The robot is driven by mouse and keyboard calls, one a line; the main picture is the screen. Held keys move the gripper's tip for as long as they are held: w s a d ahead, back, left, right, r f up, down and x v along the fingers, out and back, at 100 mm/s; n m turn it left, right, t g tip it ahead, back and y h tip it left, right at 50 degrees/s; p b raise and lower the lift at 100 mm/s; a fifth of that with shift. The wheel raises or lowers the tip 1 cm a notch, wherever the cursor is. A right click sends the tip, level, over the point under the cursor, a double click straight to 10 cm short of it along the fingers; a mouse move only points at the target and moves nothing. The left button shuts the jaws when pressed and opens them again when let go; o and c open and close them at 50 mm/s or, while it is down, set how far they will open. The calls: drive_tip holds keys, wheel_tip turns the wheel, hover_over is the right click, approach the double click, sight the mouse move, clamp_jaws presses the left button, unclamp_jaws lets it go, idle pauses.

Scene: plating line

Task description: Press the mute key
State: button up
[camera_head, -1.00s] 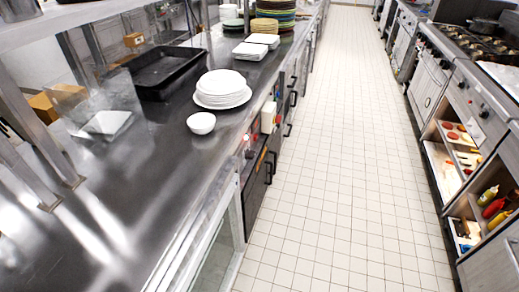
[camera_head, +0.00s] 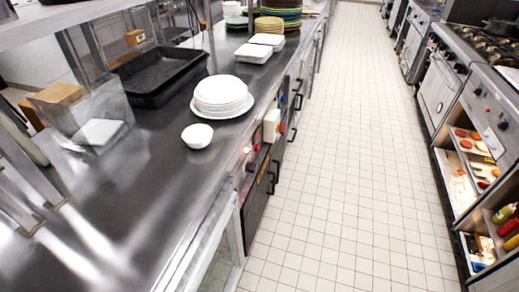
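A control panel (camera_head: 248,166) sits on the front face of the steel counter. It carries a small red light (camera_head: 246,150) and dark controls too small to read. Farther along the same face is a pale box (camera_head: 271,125) with a red knob or button (camera_head: 282,127) on its side. I cannot make out which of these, if any, is the mute key. My gripper does not show in this view.
The counter (camera_head: 150,195) holds a white bowl (camera_head: 197,136), a plate stack (camera_head: 222,95), a black tray (camera_head: 160,75) and a clear bin (camera_head: 85,112). The tiled aisle (camera_head: 350,150) is clear. Stoves and shelves (camera_head: 465,150) line the right side.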

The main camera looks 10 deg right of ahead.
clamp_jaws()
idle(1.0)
